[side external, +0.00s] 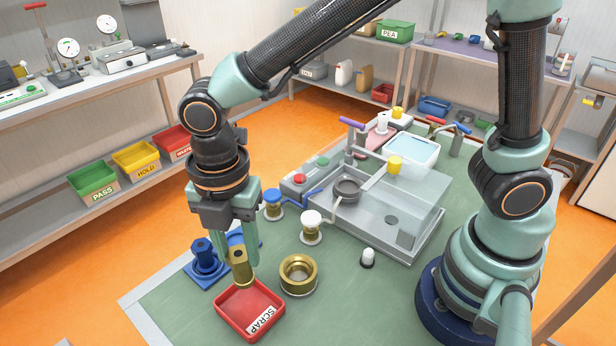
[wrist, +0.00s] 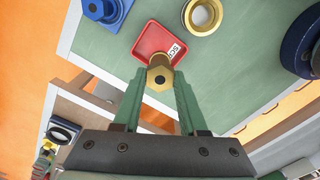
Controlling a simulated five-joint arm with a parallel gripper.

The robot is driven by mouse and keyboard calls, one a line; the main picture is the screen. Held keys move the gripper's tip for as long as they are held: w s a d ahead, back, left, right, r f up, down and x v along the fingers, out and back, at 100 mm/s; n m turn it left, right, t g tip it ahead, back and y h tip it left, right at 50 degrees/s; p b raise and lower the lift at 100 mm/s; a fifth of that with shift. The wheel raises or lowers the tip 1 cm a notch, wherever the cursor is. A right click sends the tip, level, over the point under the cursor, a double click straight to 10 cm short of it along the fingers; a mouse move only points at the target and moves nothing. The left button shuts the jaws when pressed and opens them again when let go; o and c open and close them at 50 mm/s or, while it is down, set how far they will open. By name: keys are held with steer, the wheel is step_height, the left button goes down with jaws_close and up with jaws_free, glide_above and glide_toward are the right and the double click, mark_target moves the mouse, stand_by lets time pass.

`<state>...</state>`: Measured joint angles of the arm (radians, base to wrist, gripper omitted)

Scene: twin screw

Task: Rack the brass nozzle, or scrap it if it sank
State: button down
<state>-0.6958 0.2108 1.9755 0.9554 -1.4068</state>
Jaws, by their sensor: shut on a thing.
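The brass nozzle (side external: 239,267) is held between the fingers of my gripper (side external: 238,258), roughly upright. In the wrist view the nozzle (wrist: 160,78) shows its hex end and dark bore between the green fingers. Its lower end overlaps the red tray labelled SCRAP (side external: 272,321) in both views; I cannot tell how far above the tray floor it is. The tray (wrist: 143,47) looks otherwise empty. A blue stand with an upright post (side external: 204,253) is left of my gripper, and it also shows in the wrist view (wrist: 104,10); it may be the rack.
A brass ring-shaped cup (side external: 298,275) stands right of the tray. White (side external: 311,222) and blue (side external: 273,200) valve knobs and a clear-walled tank (side external: 410,215) are behind it. A small white-topped piece (side external: 368,257) stands farther right. The green bench front is clear.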

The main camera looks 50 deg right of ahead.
mark_target(244, 285)
steer(key=shift+a+f, duration=0.2)
steer(key=shift+f, duration=2.45)
steer(key=shift+f, duration=1.7)
jaws_free()
stand_by(0.5)
steer(key=shift+r, duration=3.55)
